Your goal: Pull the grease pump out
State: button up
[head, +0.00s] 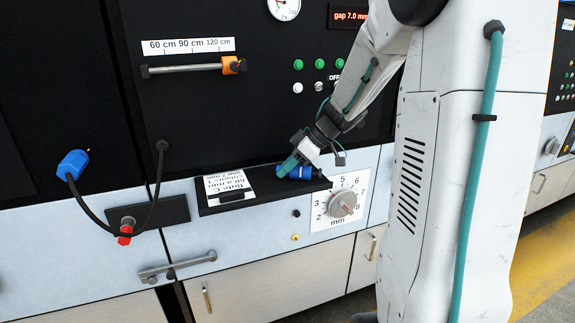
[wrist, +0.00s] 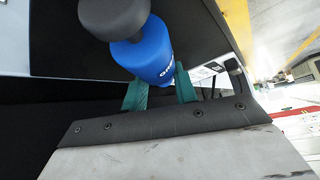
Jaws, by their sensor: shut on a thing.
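The grease pump (wrist: 146,50) is a blue cylinder with white lettering and a dark rounded end (wrist: 113,17), seen close in the wrist view. In the head view its blue body (head: 301,172) shows at the right part of a narrow black shelf (head: 262,193) on the machine front. My gripper (wrist: 160,86) has teal fingers, one on each side of the pump's lower end, and is shut on it. In the head view my gripper (head: 289,166) comes down from the upper right and hides part of the pump. I cannot tell whether the pump touches the shelf.
A white label card (head: 229,186) lies on the shelf left of the pump. A dial marked mm (head: 342,204) is below right. A blue plug (head: 73,164) with a black cable and a red connector (head: 125,230) are at left. A rail handle (head: 180,265) sticks out below.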

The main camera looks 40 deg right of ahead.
jog(key=o, duration=1.2)
jog(key=shift+c, duration=0.2)
jog(key=shift+r, duration=0.1)
jog(key=v, duration=0.7)
jog(key=shift+s+d+r, duration=0.2)
jog(key=shift+s, duration=0.1)
